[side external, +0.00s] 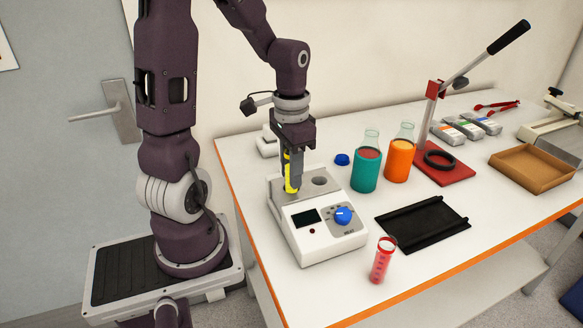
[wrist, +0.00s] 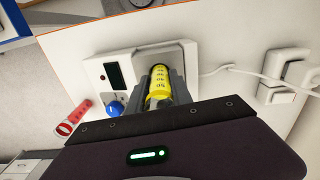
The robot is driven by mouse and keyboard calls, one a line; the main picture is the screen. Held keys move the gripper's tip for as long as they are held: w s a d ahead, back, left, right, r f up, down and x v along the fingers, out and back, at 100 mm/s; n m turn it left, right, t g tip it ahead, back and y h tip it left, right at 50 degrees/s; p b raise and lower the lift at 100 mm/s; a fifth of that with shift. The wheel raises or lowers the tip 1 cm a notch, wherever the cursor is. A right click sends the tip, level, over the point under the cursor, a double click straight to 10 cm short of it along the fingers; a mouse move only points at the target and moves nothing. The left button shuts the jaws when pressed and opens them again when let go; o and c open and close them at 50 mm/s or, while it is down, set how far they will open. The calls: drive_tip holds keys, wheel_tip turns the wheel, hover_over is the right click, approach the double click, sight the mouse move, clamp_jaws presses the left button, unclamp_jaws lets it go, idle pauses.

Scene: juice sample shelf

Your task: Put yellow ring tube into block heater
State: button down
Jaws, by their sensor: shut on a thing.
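The yellow ring tube (side external: 291,174) is upright between the fingers of my gripper (side external: 295,170), over the block heater. Its yellow body with dark markings also shows in the wrist view (wrist: 158,83), with my gripper (wrist: 165,88) shut around it. The block heater (side external: 325,240) is a white box with a dark display, a blue knob and a grey top with wells. The tube's lower end is at the left part of the grey top; I cannot tell how far it is in a well. A well to the right (side external: 320,181) is empty. The heater also shows in the wrist view (wrist: 118,72).
A red ring tube (side external: 381,262) stands near the front edge. A teal flask (side external: 366,168), an orange flask (side external: 400,158) and a blue cap (side external: 342,159) are right of the heater. A black tray (side external: 422,223) lies at front right. A white device (side external: 267,143) with a cable stands behind.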

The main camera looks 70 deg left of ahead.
drive_tip(key=shift+f, duration=0.85)
idle(0.3)
drive_tip(key=shift+r, duration=1.8)
drive_tip(key=shift+f, duration=1.7)
drive_tip(key=shift+r, duration=1.75)
drive_tip(key=shift+f, duration=1.8)
